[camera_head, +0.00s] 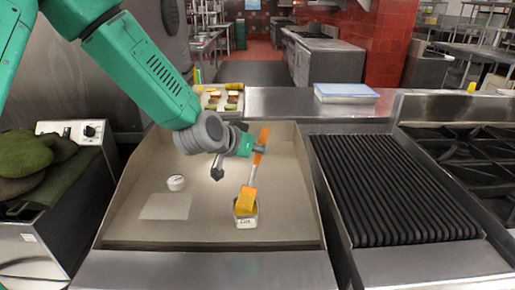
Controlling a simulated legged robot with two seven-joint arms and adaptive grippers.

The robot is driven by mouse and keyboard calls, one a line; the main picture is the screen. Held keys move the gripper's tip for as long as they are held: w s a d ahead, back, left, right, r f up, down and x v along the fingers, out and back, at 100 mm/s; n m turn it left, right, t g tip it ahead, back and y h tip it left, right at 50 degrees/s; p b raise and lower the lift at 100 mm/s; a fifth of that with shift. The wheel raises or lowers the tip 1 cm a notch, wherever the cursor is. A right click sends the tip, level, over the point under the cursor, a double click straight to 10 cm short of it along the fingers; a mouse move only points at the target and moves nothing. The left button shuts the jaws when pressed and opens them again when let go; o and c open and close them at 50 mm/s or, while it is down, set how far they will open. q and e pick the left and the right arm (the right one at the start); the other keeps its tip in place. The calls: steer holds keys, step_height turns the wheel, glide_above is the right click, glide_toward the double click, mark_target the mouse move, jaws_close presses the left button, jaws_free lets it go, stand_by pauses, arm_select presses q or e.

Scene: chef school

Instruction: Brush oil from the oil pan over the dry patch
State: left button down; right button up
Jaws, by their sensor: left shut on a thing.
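My left gripper (258,149) is shut on the orange handle of a brush (252,175), above the shallow steel griddle (130,222). The brush points down, with its orange head over or in the small light-coloured oil pan (247,222) at the griddle's front right. Whether the head touches oil cannot be told, and the pan's inside is mostly hidden by the head. A pale flat patch (165,207), likely the dry patch, lies to the left on the griddle floor. My right gripper is not in view.
A small white round cup or dial (176,182) stands just behind the pale patch. The griddle has raised walls. A dark ribbed grill (395,190) is to the right, with burners beyond. A tray of food (222,98) and a blue-topped box (345,92) sit behind.

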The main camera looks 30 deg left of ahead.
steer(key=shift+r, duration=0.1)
arm_select(q)
step_height(320, 180, up, 7)
steer(key=p, duration=0.6)
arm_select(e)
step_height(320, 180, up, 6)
arm_select(q)
steer(key=shift+f, duration=0.1)
stand_by(0.5)
steer(key=shift+d+f+b, duration=0.2)
steer(key=shift+d+b, duration=0.05)
steer(key=shift+b, duration=0.05)
arm_select(e)
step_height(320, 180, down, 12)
steer(key=b, duration=1)
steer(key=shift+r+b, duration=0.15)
steer(key=shift+b, duration=0.25)
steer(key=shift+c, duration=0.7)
arm_select(q)
steer(key=s+d+f+n+y, duration=0.1)
steer(key=s+d+f, duration=0.2)
steer(key=d+f, duration=0.5)
steer(key=shift+s+d+f, duration=0.15)
steer(key=shift+s+f, duration=0.05)
steer(key=shift+s, duration=0.15)
